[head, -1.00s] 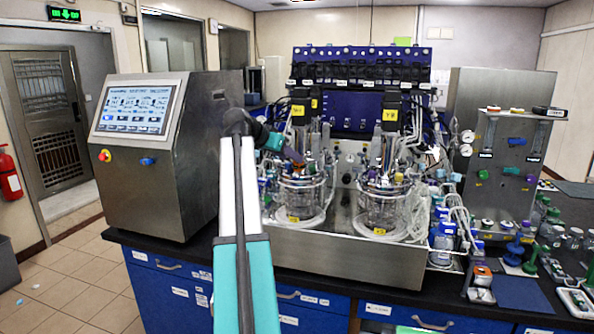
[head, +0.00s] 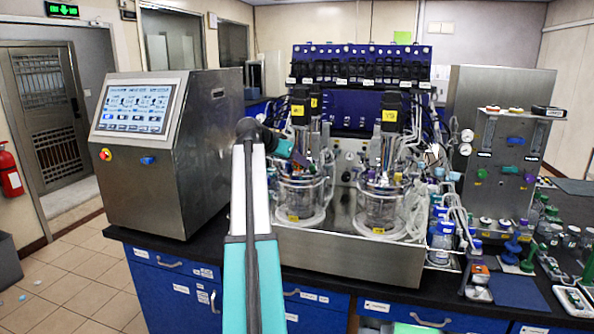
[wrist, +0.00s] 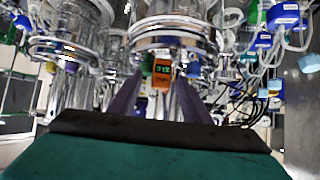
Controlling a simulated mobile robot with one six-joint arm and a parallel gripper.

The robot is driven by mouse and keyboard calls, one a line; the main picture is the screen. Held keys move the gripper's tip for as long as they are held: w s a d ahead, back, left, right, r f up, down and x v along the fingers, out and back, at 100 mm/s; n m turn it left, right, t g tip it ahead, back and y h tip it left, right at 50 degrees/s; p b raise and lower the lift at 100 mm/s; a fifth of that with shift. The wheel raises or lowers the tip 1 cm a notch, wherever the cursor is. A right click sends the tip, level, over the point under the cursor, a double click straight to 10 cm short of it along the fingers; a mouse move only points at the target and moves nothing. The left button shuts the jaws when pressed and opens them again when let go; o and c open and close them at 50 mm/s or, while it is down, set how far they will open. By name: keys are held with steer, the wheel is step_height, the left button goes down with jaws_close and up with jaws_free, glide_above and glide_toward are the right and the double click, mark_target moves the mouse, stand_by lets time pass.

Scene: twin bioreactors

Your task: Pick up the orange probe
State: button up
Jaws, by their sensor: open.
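The orange probe (wrist: 162,76) shows in the wrist view as a small orange block with a dark, green-lettered face, in front of a glass vessel's metal rim. My gripper (wrist: 158,85) is open, with one dark finger on each side of the probe in the picture. I cannot tell whether the fingers reach it in depth or touch it. In the head view my gripper (head: 303,160) is at the top of the left bioreactor vessel (head: 301,196). The probe cannot be made out clearly there among the fittings.
The right bioreactor vessel (head: 380,205) stands close beside the left one, with tubes and cables crowded around both. A steel control cabinet (head: 165,150) with a screen stands to the left. Bottles and small parts cover the bench at right.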

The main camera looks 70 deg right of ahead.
jaws_close()
steer(key=shift+r, duration=0.15)
steer(key=shift+r+b, duration=1.45)
steer(key=shift+r, duration=3.5)
steer(key=shift+w, duration=0.1)
